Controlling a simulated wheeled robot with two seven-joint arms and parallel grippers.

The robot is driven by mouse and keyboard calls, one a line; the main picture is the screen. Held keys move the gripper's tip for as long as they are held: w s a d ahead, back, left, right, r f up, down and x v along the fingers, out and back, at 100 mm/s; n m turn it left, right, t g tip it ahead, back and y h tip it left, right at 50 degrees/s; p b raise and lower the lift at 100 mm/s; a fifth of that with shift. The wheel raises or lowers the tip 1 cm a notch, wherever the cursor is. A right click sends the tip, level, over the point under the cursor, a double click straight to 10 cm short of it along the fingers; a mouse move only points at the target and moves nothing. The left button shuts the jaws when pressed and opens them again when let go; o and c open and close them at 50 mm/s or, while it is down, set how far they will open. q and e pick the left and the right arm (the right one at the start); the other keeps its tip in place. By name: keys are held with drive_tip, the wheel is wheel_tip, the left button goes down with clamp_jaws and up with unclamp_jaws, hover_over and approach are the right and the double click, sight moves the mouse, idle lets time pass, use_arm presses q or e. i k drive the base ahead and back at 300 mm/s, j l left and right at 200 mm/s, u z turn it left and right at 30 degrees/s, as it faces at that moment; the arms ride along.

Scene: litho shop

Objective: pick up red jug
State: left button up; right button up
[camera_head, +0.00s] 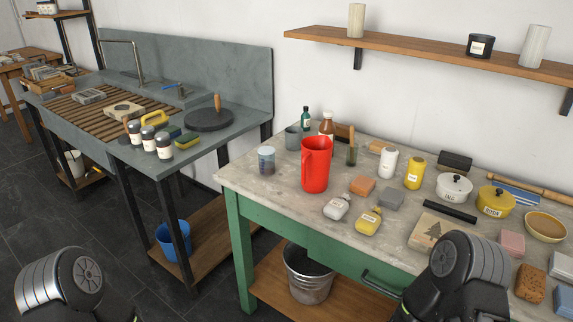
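The red jug (316,168) stands upright on the pale stone top of the green-legged table (262,182), toward its left part. Its handle side faces left. Nothing is touching it from my arms. Rounded dark grey links of my two arms show at the bottom left and bottom right of the head view. The fingers of both grippers are outside the picture, so I cannot see whether they are open or shut.
A small jar (266,160) stands left of the jug, and a brown bottle (327,124) is close behind it. A grey sink bench (225,135) stands at left.

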sight(312, 169)
drive_tip(key=i+j+z, duration=0.3)
drive_tip(key=j, duration=0.3)
drive_tip(key=i+j+z, duration=0.35)
drive_tip(key=j, duration=0.3)
drive_tip(key=i+j+z, duration=0.15)
drive_tip(key=j, duration=0.25)
drive_tip(key=i, duration=0.1)
